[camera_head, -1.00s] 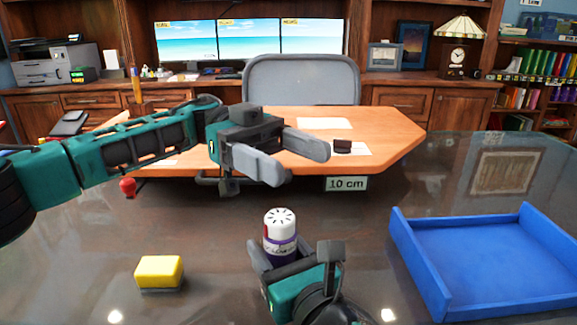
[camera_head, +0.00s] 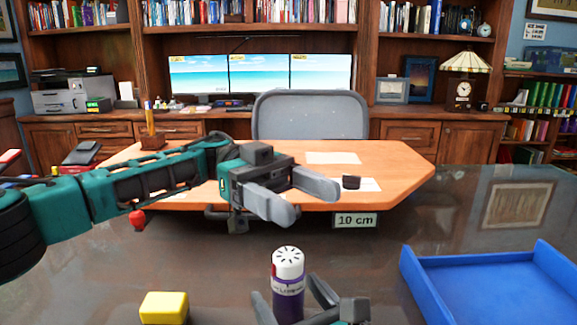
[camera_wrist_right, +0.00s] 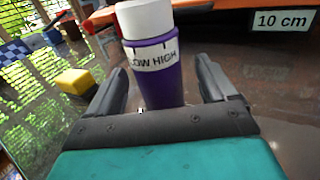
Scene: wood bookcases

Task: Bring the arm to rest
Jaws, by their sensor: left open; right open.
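My left gripper (camera_head: 292,202) is open and empty, held in the air in front of the wooden desk. My right gripper (camera_head: 296,306) is low at the bottom of the head view, with its fingers apart. A purple bottle with a white cap (camera_head: 288,285) stands upright between its fingers. In the right wrist view the bottle (camera_wrist_right: 155,70) stands between the two open fingers (camera_wrist_right: 165,88), with a gap on each side. The bottle's base is hidden by the gripper.
A yellow block (camera_head: 164,308) lies on the dark glossy table to the left. A blue tray (camera_head: 480,295) is at the right. A wooden desk (camera_head: 400,165) with a "10 cm" sign (camera_head: 356,220) is behind. The table between block and bottle is clear.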

